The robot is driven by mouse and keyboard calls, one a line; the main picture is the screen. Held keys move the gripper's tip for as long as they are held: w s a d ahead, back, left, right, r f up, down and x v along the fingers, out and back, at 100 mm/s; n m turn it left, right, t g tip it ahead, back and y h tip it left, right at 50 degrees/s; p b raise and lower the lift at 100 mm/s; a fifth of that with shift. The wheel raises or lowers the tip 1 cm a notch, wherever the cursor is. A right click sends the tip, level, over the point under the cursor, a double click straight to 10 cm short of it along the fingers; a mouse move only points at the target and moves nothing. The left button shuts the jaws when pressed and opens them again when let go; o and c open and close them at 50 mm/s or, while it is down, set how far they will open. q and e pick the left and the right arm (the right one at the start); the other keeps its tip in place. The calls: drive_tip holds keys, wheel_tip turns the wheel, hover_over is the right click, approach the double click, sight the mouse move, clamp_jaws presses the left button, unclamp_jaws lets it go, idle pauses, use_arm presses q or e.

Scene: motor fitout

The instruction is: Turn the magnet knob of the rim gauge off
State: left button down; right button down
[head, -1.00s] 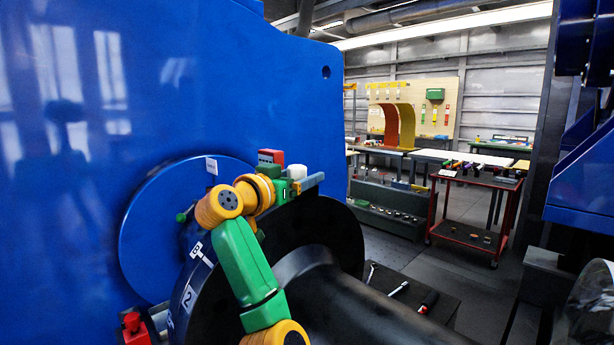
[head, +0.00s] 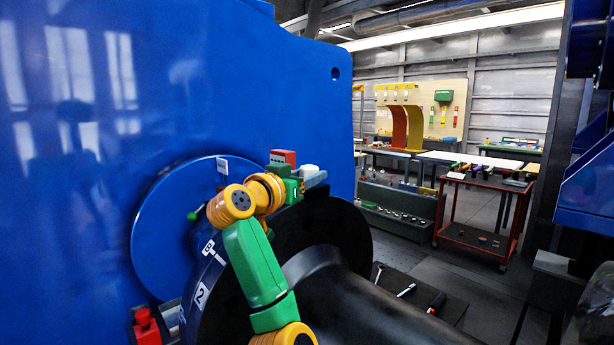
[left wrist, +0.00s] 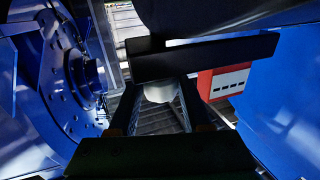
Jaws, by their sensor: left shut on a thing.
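The rim gauge shows as a small red block (head: 283,157) at the upper rim of the large dark round part in the head view. In the left wrist view its red face (left wrist: 224,82) with a pale marked label is right of the fingers. A whitish round knob (head: 309,169) is beside the red block, and it shows in the left wrist view (left wrist: 158,92) between the fingers. My left gripper (left wrist: 163,100) is shut on this knob. In the head view its tips are partly hidden by the green and yellow arm. My right gripper is not in view.
A big blue wall (head: 80,190) and blue disc (head: 160,235) stand close on the left. The dark round part (head: 335,225) and its shaft fill the lower middle. Hand tools lie on a dark mat (head: 445,312). A red cart (head: 470,235) stands behind, with open floor around it.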

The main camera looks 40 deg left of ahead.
use_arm(q)
drive_tip(key=shift+f+y, duration=0.25)
drive_tip(key=shift+y, duration=0.25)
drive_tip(key=shift+n+y, duration=0.3)
drive_tip(key=shift+n, duration=0.2)
drive_tip(key=shift+w+d+n+g+y, duration=0.1)
drive_tip(key=shift+n+g+y, duration=0.5)
drive_tip(key=shift+y, duration=0.4)
drive_tip(key=shift+r+n+g+y+p, duration=0.1)
drive_tip(key=shift+n+g+y+p, duration=0.85)
drive_tip(key=shift+n+g+y, duration=0.8)
drive_tip(key=shift+t+y, duration=0.25)
drive_tip(key=shift+y, duration=0.2)
drive_tip(key=c, duration=0.5)
unclamp_jaws()
drive_tip(key=shift+o, duration=0.8)
drive_tip(key=shift+a, duration=0.3)
